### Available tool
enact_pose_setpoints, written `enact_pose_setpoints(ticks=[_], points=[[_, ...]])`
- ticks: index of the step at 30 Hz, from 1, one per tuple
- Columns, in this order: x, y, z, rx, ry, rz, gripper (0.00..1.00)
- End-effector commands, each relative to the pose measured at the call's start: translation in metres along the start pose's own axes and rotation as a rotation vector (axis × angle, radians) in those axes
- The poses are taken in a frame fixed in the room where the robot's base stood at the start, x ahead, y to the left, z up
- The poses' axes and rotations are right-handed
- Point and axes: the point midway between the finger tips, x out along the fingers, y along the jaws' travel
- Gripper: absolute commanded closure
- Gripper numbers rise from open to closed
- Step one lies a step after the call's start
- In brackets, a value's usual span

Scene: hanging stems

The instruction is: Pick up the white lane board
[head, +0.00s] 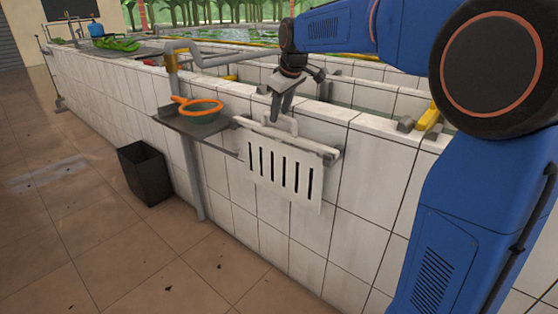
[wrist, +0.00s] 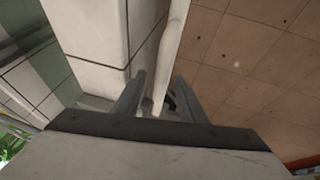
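The white lane board (head: 283,172) is a slotted white panel hanging upright from a rail on the outer face of the tiled wall. A raised handle stands at its top. My gripper (head: 276,119) points down at this handle, over the board's top edge. In the wrist view, the two fingers of my gripper (wrist: 160,77) are apart, with a white bar (wrist: 171,50), apparently part of the board, running between them. A gap shows between the bar and the fingers. I cannot tell if either finger touches it.
The tiled wall (head: 345,200) stands right behind the board. A shelf (head: 213,135) with an orange-rimmed net (head: 200,107) is to the left. A black bin (head: 145,172) stands on the brown tiled floor. A yellow-handled item (head: 428,117) lies on the wall top at right.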

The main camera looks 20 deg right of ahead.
Motion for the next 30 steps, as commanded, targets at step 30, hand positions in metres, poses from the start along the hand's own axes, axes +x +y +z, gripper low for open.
enact_pose_setpoints(ticks=[30], points=[[0.036,-0.002,0.002,0.000,-0.001,-0.001,0.63]])
